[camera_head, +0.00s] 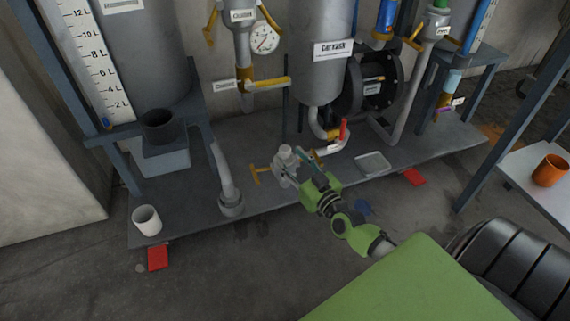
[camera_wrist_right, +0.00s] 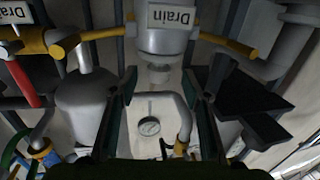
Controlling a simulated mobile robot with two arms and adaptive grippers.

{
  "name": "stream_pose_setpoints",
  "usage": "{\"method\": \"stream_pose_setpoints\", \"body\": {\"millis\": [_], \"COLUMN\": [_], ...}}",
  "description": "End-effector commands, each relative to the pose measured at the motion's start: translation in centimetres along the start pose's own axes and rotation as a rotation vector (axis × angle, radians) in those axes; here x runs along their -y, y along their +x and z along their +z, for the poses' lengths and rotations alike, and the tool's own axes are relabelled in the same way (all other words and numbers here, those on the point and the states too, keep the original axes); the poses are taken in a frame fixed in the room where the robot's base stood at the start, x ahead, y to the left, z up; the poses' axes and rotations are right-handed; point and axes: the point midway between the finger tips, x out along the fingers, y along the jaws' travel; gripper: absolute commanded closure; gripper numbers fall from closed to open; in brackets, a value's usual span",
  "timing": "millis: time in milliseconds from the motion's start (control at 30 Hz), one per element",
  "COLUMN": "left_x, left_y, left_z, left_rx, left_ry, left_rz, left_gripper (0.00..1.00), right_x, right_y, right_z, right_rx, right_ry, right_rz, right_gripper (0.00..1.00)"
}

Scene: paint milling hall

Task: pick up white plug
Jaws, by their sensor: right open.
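A pale, whitish-grey capped piece (camera_head: 286,153) sits on top of a grey valve fitting low on the platform; it looks like the white plug, though its outline is small. My right gripper (camera_head: 297,170) is open beside this fitting, at its right, with its fingers pointing at it. In the right wrist view, the open fingers (camera_wrist_right: 164,88) frame a gap, and a short pale stub (camera_wrist_right: 159,73) shows beyond it, below a grey body labelled "Drain" (camera_wrist_right: 168,22). Nothing shows between the fingers. I cannot tell whether they touch anything. My left gripper is out of view.
A yellow handle (camera_head: 261,174) sticks out left of the fitting. A white cup (camera_head: 147,220) stands at the platform's left end. A shallow clear tray (camera_head: 372,163) lies to the right. A grey pipe (camera_head: 225,175) rises nearby. An orange cup (camera_head: 550,170) stands on the right table.

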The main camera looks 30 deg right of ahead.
Motion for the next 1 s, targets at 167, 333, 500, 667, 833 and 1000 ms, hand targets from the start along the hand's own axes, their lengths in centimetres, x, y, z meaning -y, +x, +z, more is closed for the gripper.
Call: {"method": "stream_pose_setpoints", "body": {"millis": [167,333,500,667,833,1000], "left_x": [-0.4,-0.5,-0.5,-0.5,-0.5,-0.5], "left_y": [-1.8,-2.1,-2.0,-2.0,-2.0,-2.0], "left_z": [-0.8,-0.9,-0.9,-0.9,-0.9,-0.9], "left_rx": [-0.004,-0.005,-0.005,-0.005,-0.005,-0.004], "left_ry": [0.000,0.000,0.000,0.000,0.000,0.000], "left_rz": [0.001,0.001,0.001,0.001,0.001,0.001], "left_gripper": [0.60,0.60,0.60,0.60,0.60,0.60], "right_x": [-0.2,-0.2,-0.2,-0.2,-0.2,-0.2], "right_y": [2.6,3.8,3.8,3.8,3.8,3.8], "right_z": [0.1,-0.1,-0.2,-0.2,-0.3,-0.3], "right_rx": [-0.005,-0.002,-0.001,-0.001,-0.002,-0.002], "right_ry": [0.003,0.002,0.000,0.000,0.000,0.000], "right_rz": [0.001,0.000,0.000,0.000,0.000,0.000], "right_gripper": [0.56,0.56,0.56,0.85,1.00,1.00]}}
